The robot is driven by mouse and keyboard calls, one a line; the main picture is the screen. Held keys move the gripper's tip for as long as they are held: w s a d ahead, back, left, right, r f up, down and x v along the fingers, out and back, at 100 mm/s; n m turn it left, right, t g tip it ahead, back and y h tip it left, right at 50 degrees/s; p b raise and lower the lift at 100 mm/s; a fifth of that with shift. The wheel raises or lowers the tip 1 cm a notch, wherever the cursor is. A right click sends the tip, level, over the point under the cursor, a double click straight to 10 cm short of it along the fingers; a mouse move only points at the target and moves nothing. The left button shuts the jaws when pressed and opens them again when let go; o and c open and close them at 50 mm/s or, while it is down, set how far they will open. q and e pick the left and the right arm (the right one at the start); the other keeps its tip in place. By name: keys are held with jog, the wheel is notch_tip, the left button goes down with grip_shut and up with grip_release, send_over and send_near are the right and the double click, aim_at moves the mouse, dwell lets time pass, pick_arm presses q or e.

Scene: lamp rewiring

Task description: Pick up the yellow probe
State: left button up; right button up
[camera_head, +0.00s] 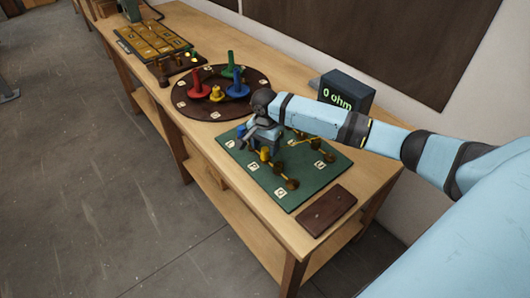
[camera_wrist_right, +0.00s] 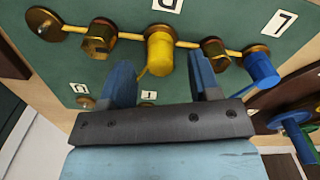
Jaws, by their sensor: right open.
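The yellow probe (camera_head: 265,154) stands on the green board (camera_head: 290,195), just below my right gripper in the head view. In the right wrist view the yellow probe (camera_wrist_right: 159,55) is a short cylinder on a brass strip, just beyond the fingertips and about midway across the gap. My right gripper (camera_head: 261,138) is open and empty over the board; it also shows in the wrist view (camera_wrist_right: 162,78). A blue probe (camera_wrist_right: 261,69) stands on the board to the right of the yellow one. My left gripper is not in view.
Brass nuts (camera_wrist_right: 100,38) flank the yellow probe closely. A meter (camera_head: 346,91) reading "0 ohm" stands behind the board. A round brown board (camera_head: 190,100) with coloured pegs lies to the left. A dark brown block (camera_head: 328,209) lies at the near corner.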

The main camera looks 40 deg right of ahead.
notch_tip(320, 180, down, 2)
jog(key=shift+f, duration=0.1)
jog(key=c, duration=1)
grip_shut()
